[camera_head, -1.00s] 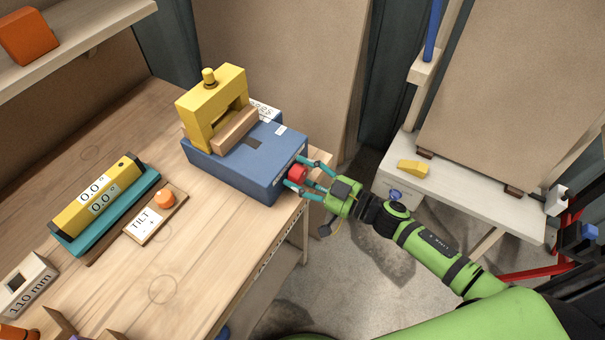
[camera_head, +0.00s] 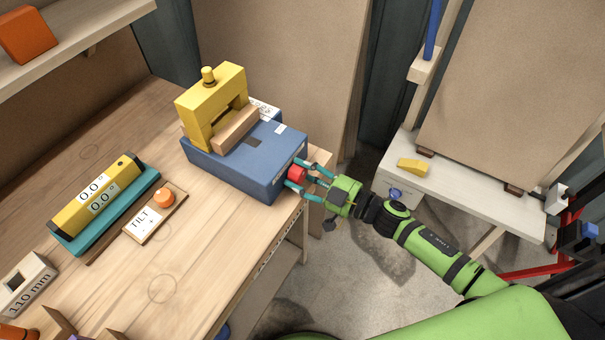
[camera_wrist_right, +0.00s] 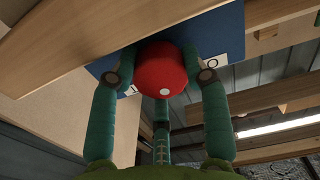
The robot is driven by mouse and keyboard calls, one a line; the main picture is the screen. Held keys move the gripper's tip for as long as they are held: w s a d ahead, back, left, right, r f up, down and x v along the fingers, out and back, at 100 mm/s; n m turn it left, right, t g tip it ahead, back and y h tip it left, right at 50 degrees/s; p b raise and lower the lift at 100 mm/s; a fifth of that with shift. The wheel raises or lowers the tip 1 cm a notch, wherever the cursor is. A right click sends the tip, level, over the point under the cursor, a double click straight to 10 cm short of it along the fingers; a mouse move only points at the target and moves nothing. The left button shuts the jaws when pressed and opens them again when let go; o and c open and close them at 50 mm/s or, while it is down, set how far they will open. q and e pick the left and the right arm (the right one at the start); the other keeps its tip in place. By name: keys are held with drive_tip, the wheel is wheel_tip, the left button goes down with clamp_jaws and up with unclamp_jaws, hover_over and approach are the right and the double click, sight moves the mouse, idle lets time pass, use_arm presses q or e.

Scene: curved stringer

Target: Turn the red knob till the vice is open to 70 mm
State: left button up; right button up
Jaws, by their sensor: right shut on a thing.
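The vice is a blue box (camera_head: 235,165) with a yellow frame (camera_head: 196,125) on top, standing at the table's right end. A tan block (camera_head: 236,128) lies beside the yellow frame on the box. The red knob (camera_head: 296,174) sticks out of the box's right side. My right gripper (camera_head: 300,176) is shut on the knob, its teal fingers around it. In the right wrist view the round red knob (camera_wrist_right: 162,84) sits between the fingers, with a white dot on its face. The opening in millimetres cannot be read. My left gripper is not in view.
On the wooden table (camera_head: 190,270) a yellow level reading 0.0° (camera_head: 98,195) sits on a teal base, beside a TILT board (camera_head: 143,222) with an orange knob. A white bench (camera_head: 460,195) with a yellow wedge (camera_head: 412,167) stands at right.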

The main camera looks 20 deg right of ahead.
drive_tip(key=n, duration=0.4)
drive_tip(key=shift+a+r+n+b, duration=0.1)
drive_tip(key=shift+r+n+b, duration=0.15)
drive_tip(key=shift+n+b, duration=0.15)
drive_tip(key=n+b, duration=0.1)
drive_tip(key=n, duration=0.4)
drive_tip(key=shift+n, duration=0.3)
drive_tip(key=o, duration=0.9)
drive_tip(key=shift+c, duration=0.2)
drive_tip(key=shift+s+a+f, duration=0.1)
drive_tip(key=shift+s+d+f, duration=0.1)
drive_tip(key=shift+d, duration=0.1)
drive_tip(key=v, duration=1.1)
drive_tip(key=shift+s+d, duration=0.15)
drive_tip(key=shift+s, duration=0.05)
